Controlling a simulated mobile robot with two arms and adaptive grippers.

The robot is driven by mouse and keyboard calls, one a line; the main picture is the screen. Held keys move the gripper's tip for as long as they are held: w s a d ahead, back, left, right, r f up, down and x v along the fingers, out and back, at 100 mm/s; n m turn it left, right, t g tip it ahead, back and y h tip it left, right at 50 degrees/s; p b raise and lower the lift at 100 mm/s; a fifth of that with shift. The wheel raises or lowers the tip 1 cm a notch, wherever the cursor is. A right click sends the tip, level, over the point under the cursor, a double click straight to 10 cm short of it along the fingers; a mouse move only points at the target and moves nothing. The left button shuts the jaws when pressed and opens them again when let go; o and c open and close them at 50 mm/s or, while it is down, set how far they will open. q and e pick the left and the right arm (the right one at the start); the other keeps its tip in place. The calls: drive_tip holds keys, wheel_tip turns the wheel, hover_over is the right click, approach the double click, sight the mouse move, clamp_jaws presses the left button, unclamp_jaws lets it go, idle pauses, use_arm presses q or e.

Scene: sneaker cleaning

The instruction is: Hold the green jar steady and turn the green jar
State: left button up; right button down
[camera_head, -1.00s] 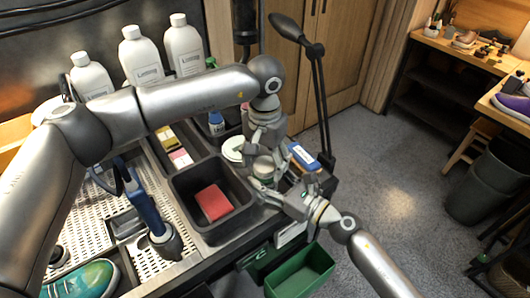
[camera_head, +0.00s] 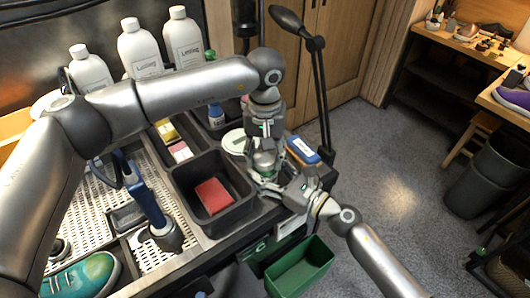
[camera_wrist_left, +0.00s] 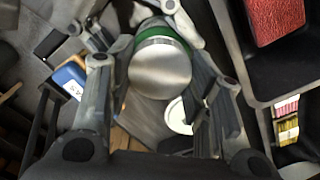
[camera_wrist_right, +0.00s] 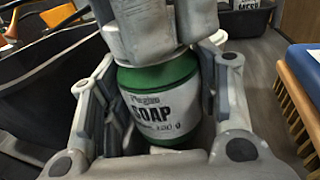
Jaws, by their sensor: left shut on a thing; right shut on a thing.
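The green jar (camera_wrist_right: 158,80) is upright, with a white label reading SOAP and a silver lid (camera_wrist_left: 160,68). My left gripper (camera_head: 264,160) comes down from above, and its fingers close around the lid; the left wrist view looks down on the lid between them. My right gripper (camera_head: 272,184) comes in from the right at a lower height and is shut on the jar's body, with a finger on each side in the right wrist view. In the head view the jar is mostly hidden by the two grippers.
A black bin with a red sponge (camera_head: 212,195) stands left of the jar. A white round dish (camera_head: 234,141) is behind it, and a blue brush (camera_head: 303,149) lies to the right. A lamp (camera_head: 320,90) rises behind.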

use_arm(q)
drive_tip(key=n, duration=1.4)
drive_tip(key=shift+n, duration=0.3)
drive_tip(key=n, duration=1.2)
drive_tip(key=shift+r+n, duration=0.1)
drive_tip(key=shift+n, duration=0.2)
drive_tip(key=n, duration=2.2)
drive_tip(key=shift+w, duration=0.1)
drive_tip(key=shift+r, duration=0.2)
drive_tip(key=shift+r, duration=0.95)
